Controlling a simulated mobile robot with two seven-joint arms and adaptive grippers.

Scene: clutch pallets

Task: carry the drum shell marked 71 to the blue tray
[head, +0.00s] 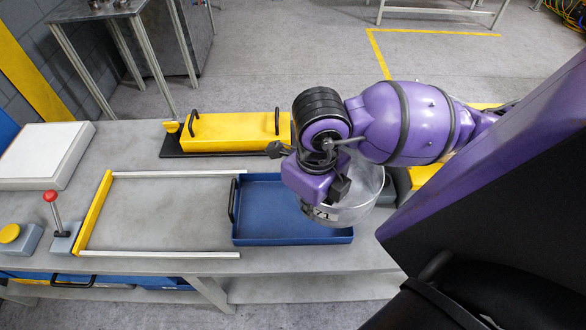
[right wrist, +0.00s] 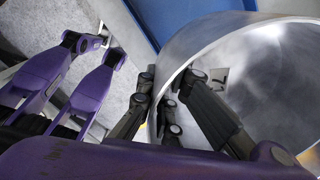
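The drum shell (head: 352,208) is a silvery, open-topped cylinder with a white label reading 71. In the head view it overlaps the right end of the blue tray (head: 342,238) and reaches past its right edge. I cannot tell its exact height above the tray. My right gripper (head: 338,186) comes down over the shell's left side and partly hides it. In the right wrist view the dark fingers (right wrist: 170,82) stand on both sides of the shell's wall (right wrist: 245,60) and appear closed on it. The blue tray is empty where visible. My left gripper is not in view.
A yellow block with black handles (head: 235,132) lies behind the tray. Left of the tray, a yellow bar (head: 95,212) and pale rails frame bare table. A red-knobbed lever (head: 52,197), a yellow button (head: 10,233) and a white-topped box (head: 40,152) stand at the left.

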